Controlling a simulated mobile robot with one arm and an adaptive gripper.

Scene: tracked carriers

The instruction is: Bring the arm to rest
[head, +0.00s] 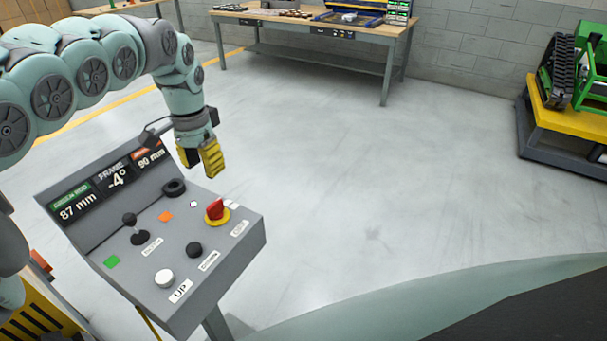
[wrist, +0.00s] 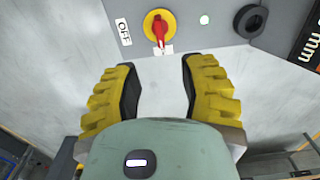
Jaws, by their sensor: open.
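My arm reaches in from the left in the head view, bent over a grey control console (head: 226,258). My gripper (head: 203,168) hangs above the console's far right part, with its yellow fingers pointing down. In the wrist view my gripper (wrist: 158,75) has its two fingers well apart and nothing between them. A red rotary switch on a yellow base (head: 217,211) sits on the console below the gripper. It also shows in the wrist view (wrist: 159,27), ahead of the fingertips and apart from them.
The console carries a white button (head: 164,278), a black knob (head: 194,250), a small joystick (head: 130,220) and display screens (head: 115,178). A workbench (head: 310,28) stands at the back. A green tracked machine (head: 582,65) sits on a yellow-topped platform (head: 570,118) at right. The middle floor is clear.

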